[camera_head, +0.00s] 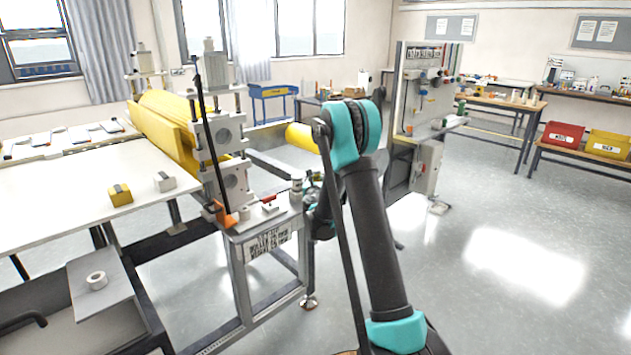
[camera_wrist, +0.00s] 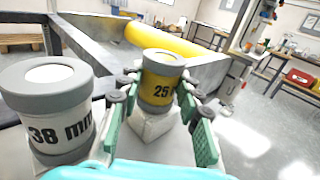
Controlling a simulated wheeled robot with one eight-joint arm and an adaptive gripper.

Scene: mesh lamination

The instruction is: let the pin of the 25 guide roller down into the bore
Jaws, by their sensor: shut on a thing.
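The 25 guide roller (camera_wrist: 160,80) is yellow with grey end caps and a "25" label. In the wrist view it stands upright between the fingers of my gripper (camera_wrist: 156,90), which is shut on it. A pale block (camera_wrist: 155,124) shows below the roller. The roller's pin and the bore are hidden, so I cannot tell whether the pin is in or above the bore. In the head view my gripper (camera_head: 312,196) is small and partly behind my arm, at the right end of the machine's side table.
A grey and white 38 mm roller (camera_wrist: 48,108) stands close on the left in the wrist view. A yellow roll (camera_wrist: 153,40) lies behind. The machine's upright frame (camera_head: 228,150) rises left of my gripper in the head view. Open floor (camera_head: 520,260) lies to the right.

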